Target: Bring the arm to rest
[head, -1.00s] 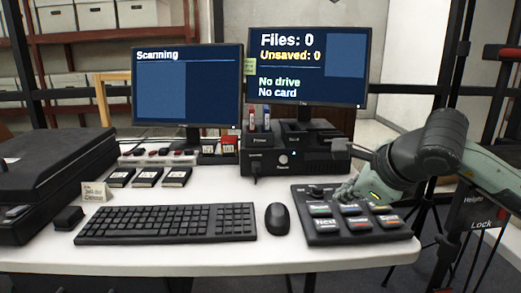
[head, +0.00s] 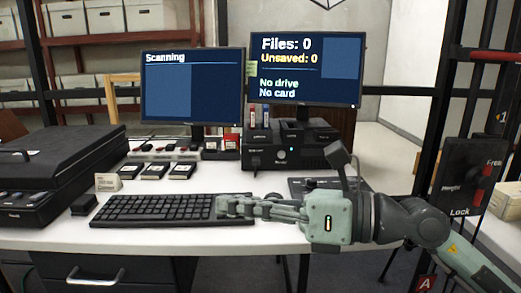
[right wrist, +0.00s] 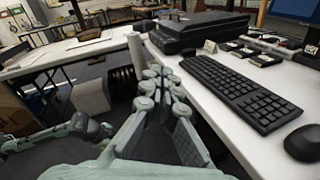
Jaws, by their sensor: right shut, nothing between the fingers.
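My right gripper (head: 222,206) reaches in from the right in the head view. Its fingers point left, across the front right end of the keyboard (head: 160,208), and they are shut and empty. In the right wrist view the closed fingers (right wrist: 158,75) point towards the far end of the table, beside its front edge, with floor below them. A green arm part shows at the lower left of the right wrist view. My left gripper is not seen.
Two monitors (head: 193,90) (head: 303,70) stand at the back of the white table (head: 70,236). A black drive unit (head: 262,155) sits under the right one. A black case (head: 50,160) is at the left. The mouse (right wrist: 303,143) shows in the right wrist view. A Lock panel (head: 465,180) stands right.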

